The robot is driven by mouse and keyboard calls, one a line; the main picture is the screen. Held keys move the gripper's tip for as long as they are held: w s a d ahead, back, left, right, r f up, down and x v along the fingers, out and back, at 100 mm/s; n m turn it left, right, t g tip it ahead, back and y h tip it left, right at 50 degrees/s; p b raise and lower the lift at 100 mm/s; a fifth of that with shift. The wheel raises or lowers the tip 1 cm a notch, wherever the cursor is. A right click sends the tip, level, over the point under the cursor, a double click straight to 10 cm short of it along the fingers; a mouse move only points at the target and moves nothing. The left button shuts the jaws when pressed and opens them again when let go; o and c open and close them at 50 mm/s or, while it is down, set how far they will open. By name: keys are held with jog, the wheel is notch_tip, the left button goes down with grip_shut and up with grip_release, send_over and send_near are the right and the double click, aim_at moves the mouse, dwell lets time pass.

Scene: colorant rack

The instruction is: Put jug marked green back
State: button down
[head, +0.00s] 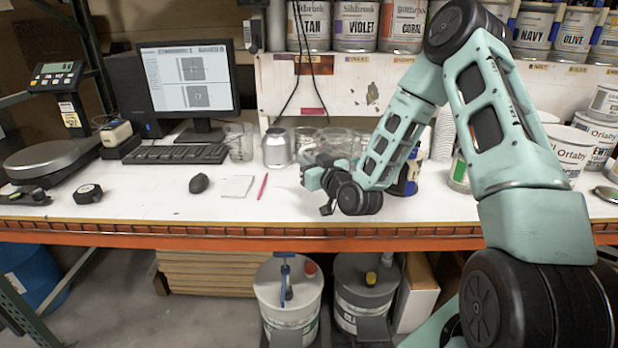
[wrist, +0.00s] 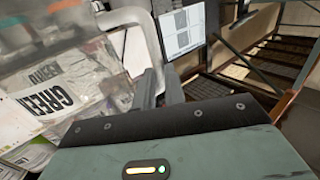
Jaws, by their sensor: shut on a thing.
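The jug marked green (wrist: 60,95) fills the left of the wrist view. It has a clear upper part and a white label reading GREEN, and it looks tilted in that view. Its pale handle (wrist: 133,22) reaches to my gripper (wrist: 158,85), whose dark fingers are shut on it. In the head view my gripper (head: 318,180) is low over the white bench, right of the pink pen. Clear vessels show just behind it there, and I cannot tell which of them is the jug. Its base is hidden.
A grey jar (head: 277,148) and a clear beaker (head: 239,142) stand left of my gripper. A pen (head: 262,187), notepad (head: 237,186) and mouse (head: 199,183) lie on the bench (head: 150,205). A shelf (head: 345,90) with paint cans is behind. Lidded buckets (head: 290,300) stand below.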

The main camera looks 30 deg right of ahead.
jog(key=shift+f+p, duration=0.35)
jog(key=shift+f, duration=2.15)
jog(key=c, duration=1.5)
grip_release()
jog(key=s+p, duration=0.1)
jog(key=s, duration=1.1)
jog(key=shift+r, duration=0.2)
